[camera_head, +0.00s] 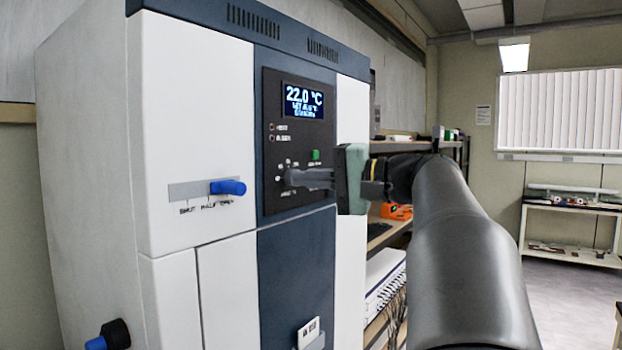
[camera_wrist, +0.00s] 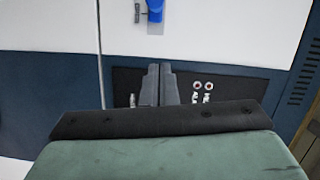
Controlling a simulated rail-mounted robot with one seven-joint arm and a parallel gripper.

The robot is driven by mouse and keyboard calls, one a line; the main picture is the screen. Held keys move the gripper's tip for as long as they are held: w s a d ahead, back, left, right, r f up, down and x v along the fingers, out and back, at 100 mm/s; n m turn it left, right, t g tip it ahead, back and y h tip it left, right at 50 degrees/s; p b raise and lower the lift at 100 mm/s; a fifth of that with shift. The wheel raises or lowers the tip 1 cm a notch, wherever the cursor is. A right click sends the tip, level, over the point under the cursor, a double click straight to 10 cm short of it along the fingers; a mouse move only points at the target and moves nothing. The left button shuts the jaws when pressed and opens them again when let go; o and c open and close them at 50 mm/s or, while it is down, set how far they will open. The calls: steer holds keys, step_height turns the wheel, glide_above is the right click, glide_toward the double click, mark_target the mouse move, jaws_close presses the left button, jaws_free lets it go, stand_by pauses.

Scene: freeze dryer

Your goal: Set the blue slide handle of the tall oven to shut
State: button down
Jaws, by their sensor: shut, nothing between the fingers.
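The tall oven (camera_head: 190,110) is a white and dark blue cabinet filling the left of the head view. Its blue slide handle (camera_head: 228,187) sits at the right end of a grey horizontal track (camera_head: 190,191) on the white front. Small labels under the track seem to read "SHUT", "HALF" and "OPEN", and the handle is over the "OPEN" end. My gripper (camera_head: 290,177) is shut and empty, in front of the dark control panel, to the right of the handle and apart from it. In the wrist view the blue handle (camera_wrist: 155,10) shows at the top edge, beyond the fingertips (camera_wrist: 160,68).
The control panel (camera_head: 322,125) has a display reading 22.0 °C and small buttons close to my fingers. A black and blue knob (camera_head: 110,336) sticks out at the oven's lower left. Shelves with equipment (camera_head: 390,265) stand right of the oven. The space before the white front is clear.

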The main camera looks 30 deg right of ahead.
mark_target(231, 188)
steer(key=w+a+p, duration=0.1)
steer(key=w+a, duration=0.2)
steer(key=a, duration=0.4)
steer(key=shift+f+p, duration=0.3)
steer(key=shift+f, duration=0.15)
steer(key=shift+w+a, duration=0.1)
